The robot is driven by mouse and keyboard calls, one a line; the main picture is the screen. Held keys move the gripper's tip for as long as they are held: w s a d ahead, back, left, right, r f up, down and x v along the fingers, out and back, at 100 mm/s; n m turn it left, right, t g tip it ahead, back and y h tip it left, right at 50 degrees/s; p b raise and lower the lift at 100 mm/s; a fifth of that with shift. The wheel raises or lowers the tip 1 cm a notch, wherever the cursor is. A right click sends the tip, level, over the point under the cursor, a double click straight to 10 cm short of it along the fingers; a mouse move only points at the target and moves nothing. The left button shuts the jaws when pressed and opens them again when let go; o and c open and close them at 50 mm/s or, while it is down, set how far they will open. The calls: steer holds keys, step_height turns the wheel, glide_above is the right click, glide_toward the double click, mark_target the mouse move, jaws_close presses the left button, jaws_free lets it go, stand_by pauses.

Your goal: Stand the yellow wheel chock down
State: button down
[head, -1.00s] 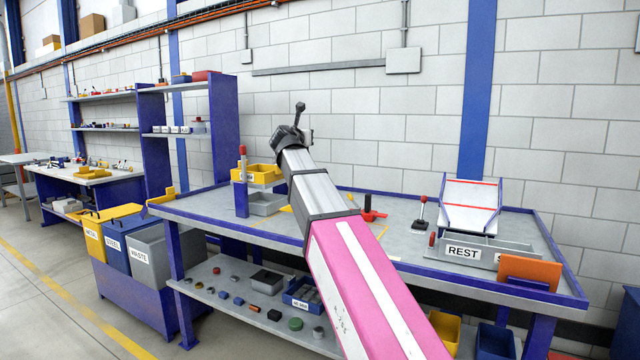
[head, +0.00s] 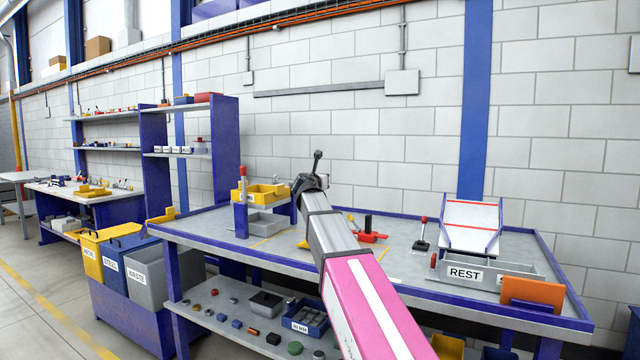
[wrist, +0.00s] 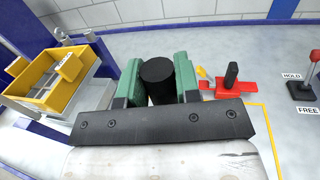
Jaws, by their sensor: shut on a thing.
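My gripper (wrist: 158,80) is shut on a black cylindrical post (wrist: 158,72), held between its two green fingers. A small yellow piece (head: 303,244) shows beside my arm in the head view, below the hand, and looks like part of the chock. The hand is over the left half of the blue-edged grey workbench (head: 420,285). I cannot tell whether the chock touches the bench top.
A yellow tray (wrist: 48,85) stands left of the hand. A red piece with a black handle (wrist: 230,78) and a red-knobbed lever (wrist: 302,85) stand to the right. A yellow outline (wrist: 268,130) marks the bench. Farther right are the REST bin (head: 470,274) and a sloped chute (head: 470,225).

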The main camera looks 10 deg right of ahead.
steer(key=shift+f, duration=0.5)
steer(key=c, duration=0.8)
jaws_free()
steer(key=shift+f, duration=0.1)
